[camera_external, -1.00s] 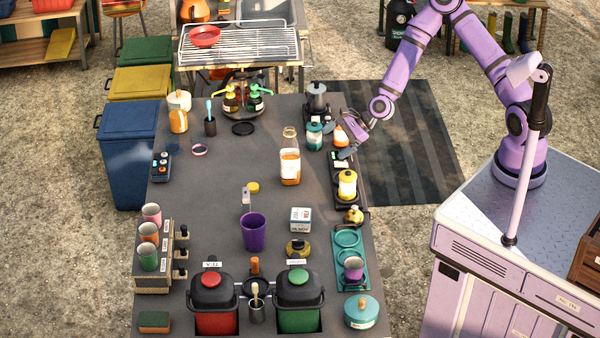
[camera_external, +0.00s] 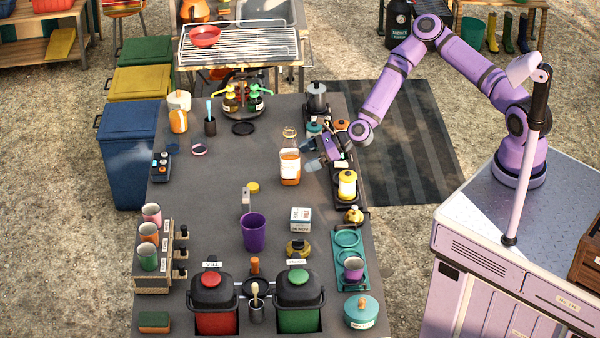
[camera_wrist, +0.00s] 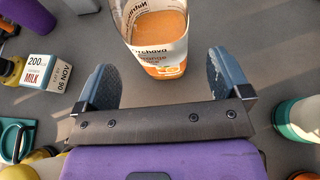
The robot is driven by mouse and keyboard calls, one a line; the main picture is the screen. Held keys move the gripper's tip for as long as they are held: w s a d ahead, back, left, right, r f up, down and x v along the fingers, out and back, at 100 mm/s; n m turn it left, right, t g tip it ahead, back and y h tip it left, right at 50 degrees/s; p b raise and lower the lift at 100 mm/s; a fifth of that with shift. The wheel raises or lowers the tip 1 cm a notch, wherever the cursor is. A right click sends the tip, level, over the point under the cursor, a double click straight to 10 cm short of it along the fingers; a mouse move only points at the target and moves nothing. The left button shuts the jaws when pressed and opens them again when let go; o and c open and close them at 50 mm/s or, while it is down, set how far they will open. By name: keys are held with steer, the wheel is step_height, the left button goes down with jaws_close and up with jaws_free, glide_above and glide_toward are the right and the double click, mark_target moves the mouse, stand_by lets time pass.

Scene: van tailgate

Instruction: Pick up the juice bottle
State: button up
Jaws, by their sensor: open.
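The juice bottle (camera_external: 290,166) stands upright on the grey table, a clear bottle with orange juice and a white label. In the wrist view the juice bottle (camera_wrist: 158,38) is just ahead of the gap between my fingers, its top cut off by the frame edge. My gripper (camera_external: 311,155) is open and empty, low over the table just right of the bottle. In the wrist view my gripper (camera_wrist: 160,80) shows its two blue-grey fingers wide apart, with the bottle roughly centred between their tips. I cannot tell whether a finger touches it.
A milk carton (camera_wrist: 42,85) stands left in the wrist view. A yellow jar (camera_external: 347,186) is at the table's right edge. A purple cup (camera_external: 254,232) stands nearer the camera. The table left of the bottle is clear.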

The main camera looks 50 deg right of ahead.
mark_target(293, 161)
steer(key=shift+x, duration=2.65)
steer(key=shift+r, duration=0.1)
steer(key=shift+c, duration=0.2)
steer(key=c, duration=1.1)
steer(key=shift+r, duration=0.15)
